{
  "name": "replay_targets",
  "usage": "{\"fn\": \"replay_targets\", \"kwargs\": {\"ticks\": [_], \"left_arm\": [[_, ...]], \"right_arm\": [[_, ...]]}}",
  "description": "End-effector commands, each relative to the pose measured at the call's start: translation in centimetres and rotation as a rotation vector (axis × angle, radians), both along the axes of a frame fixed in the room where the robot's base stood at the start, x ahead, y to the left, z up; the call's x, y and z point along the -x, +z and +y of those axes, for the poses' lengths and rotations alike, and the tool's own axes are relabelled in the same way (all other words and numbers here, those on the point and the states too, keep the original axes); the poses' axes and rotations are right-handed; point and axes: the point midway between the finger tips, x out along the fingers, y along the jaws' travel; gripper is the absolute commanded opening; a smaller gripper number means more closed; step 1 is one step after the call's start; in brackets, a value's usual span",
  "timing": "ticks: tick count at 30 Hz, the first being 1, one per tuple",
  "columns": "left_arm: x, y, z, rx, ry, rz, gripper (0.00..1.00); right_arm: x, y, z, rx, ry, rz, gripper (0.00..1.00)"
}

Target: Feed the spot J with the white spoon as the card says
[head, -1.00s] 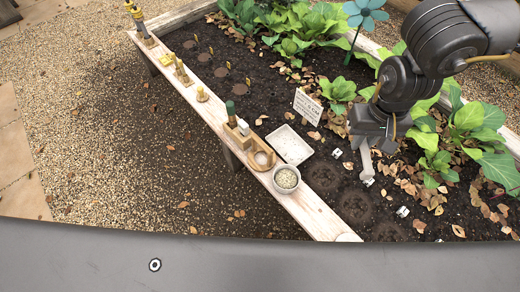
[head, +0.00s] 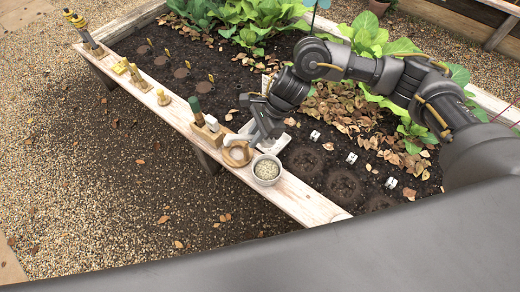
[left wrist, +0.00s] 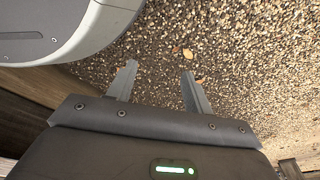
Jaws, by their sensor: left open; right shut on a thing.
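A bowl of pale grains (head: 267,171) stands on the board just in front. Dark round soil spots (head: 343,185) lie to the right, each near a small white marker (head: 351,158); I cannot read which is J. The card (head: 266,83) is mostly hidden behind my arm. My left gripper (left wrist: 158,72) is open and empty above gravel.
On the board stand a wooden block (head: 207,137) with a green-handled tool (head: 196,108) and a white piece, a wooden ring (head: 238,153), and small yellow things (head: 137,77). Leafy plants (head: 245,25) fill the bed's back. Gravel (head: 110,190) in front is free.

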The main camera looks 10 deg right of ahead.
Motion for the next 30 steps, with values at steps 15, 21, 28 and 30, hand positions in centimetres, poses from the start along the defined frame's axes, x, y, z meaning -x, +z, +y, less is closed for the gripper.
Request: {"fn": "replay_targets", "kwargs": {"ticks": [15, 21, 28, 30], "left_arm": [[-2.8, 2.5, -0.9, 0.005, 0.004, -0.025, 0.51], [-3.0, 2.6, -0.9, 0.006, 0.005, -0.028, 0.51], [-4.0, 4.2, -1.4, 0.012, 0.008, -0.041, 0.51], [-4.4, 5.0, -1.5, 0.014, 0.01, -0.045, 0.51]], "right_arm": [[-2.3, -8.8, -2.0, -0.167, -0.518, -0.018, 0.0], [-2.3, -9.0, -2.0, -0.167, -0.517, -0.02, 0.0], [-2.3, -10.3, -2.0, -0.167, -0.516, -0.018, 0.0], [-2.3, -10.8, -1.9, -0.167, -0.515, -0.019, 0.0]]}}
